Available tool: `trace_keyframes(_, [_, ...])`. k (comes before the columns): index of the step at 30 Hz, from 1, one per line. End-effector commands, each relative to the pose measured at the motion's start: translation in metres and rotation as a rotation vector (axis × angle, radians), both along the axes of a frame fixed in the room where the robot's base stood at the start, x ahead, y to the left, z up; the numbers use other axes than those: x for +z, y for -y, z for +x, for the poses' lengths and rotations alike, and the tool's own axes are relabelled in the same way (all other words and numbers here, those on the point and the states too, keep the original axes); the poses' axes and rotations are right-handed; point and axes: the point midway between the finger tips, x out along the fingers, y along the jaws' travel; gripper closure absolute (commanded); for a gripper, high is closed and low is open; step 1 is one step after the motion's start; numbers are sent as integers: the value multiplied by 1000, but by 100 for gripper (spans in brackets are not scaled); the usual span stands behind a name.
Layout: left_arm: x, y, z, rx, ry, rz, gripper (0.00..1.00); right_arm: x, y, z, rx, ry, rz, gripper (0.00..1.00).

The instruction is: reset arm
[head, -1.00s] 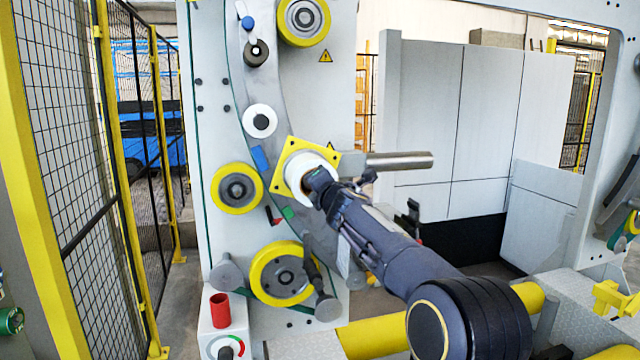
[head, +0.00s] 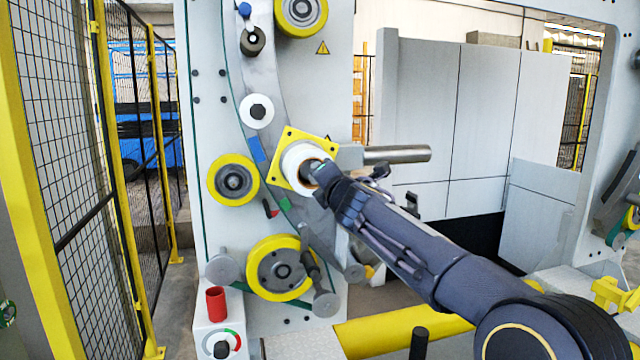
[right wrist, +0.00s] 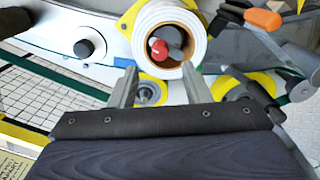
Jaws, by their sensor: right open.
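My right arm reaches in from the lower right of the head view, and its gripper (head: 322,172) is close to a white roll (head: 298,162) on a yellow square plate (head: 284,180). In the right wrist view my right gripper (right wrist: 158,80) is open, with its two fingers apart and nothing between them. The white roll (right wrist: 198,28) is just beyond the fingertips there, with a red and grey core piece (right wrist: 166,44) inside its hole. Whether the fingers touch the roll I cannot tell. My left gripper is not in view.
The grey machine panel carries yellow-rimmed wheels (head: 280,268) and a white roller (head: 256,111). A metal bar (head: 398,154) sticks out right of the roll. A yellow mesh fence (head: 70,130) is at left, a yellow beam (head: 385,330) at the bottom.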

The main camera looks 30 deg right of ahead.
Motion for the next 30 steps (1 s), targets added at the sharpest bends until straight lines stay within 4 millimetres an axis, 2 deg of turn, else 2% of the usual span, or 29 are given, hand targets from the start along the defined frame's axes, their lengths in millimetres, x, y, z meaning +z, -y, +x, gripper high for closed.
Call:
trace_keyframes(4, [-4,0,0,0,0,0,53,0,-3,-9,2,1,-1,57])
trace_keyframes(18, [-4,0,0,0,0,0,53,0,-3,-9,1,0,-1,57])
trace_keyframes(21, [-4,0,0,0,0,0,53,-5,2,-14,-8,-4,46,57])
trace_keyframes(23, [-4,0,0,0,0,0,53,-15,9,-25,-24,-14,141,57])
trace_keyframes(26, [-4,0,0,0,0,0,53,-50,22,-59,-78,-47,435,57])
trace_keyframes(28, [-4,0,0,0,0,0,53,-85,24,-94,-136,-85,710,57])
trace_keyframes(30, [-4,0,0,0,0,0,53,-123,16,-132,-207,-132,987,57])
